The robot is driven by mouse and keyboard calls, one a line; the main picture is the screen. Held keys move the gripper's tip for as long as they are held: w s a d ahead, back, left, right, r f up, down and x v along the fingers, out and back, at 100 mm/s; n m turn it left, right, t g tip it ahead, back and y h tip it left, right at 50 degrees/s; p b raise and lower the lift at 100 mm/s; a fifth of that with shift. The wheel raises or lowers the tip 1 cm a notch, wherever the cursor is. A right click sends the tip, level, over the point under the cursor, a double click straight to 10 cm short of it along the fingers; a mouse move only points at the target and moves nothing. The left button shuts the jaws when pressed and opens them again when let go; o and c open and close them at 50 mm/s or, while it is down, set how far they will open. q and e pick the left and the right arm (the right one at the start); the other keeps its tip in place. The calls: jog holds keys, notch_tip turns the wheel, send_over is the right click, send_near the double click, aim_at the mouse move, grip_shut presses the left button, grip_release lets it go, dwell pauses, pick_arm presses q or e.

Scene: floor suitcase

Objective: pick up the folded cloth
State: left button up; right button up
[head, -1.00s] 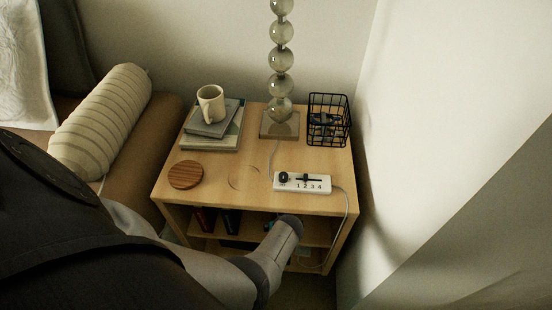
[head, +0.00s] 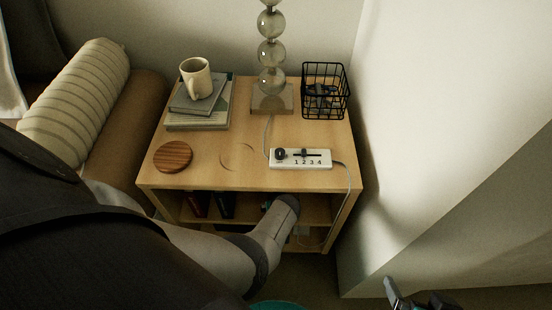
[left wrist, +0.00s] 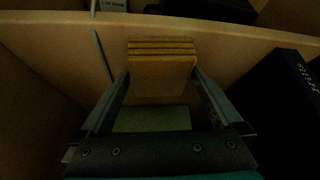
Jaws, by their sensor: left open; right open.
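The folded cloth (left wrist: 162,62) is a mustard-yellow stack of several layers. In the left wrist view it sits in a wooden shelf space, between and just beyond the fingertips of my left gripper (left wrist: 162,80). That gripper is open, with one finger on each side of the cloth; I cannot tell whether they touch it. In the head view my left arm reaches into the shelf under the bedside table (head: 225,175), and the cloth and left fingers are hidden. My right gripper (head: 420,301) is partly in view at the lower right, open and away from the table.
Dark books (head: 225,205) stand on the shelf; one (left wrist: 275,105) is right of my left gripper. On the tabletop are a mug (head: 196,80), books, a coaster (head: 173,156), a lamp (head: 270,55), a wire basket (head: 326,92) and a power strip (head: 300,159). Its cord hangs at the right.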

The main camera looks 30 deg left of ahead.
pick_arm(q)
jog(key=shift+c, duration=0.2)
jog(key=c, duration=1)
jog(key=shift+c, duration=0.2)
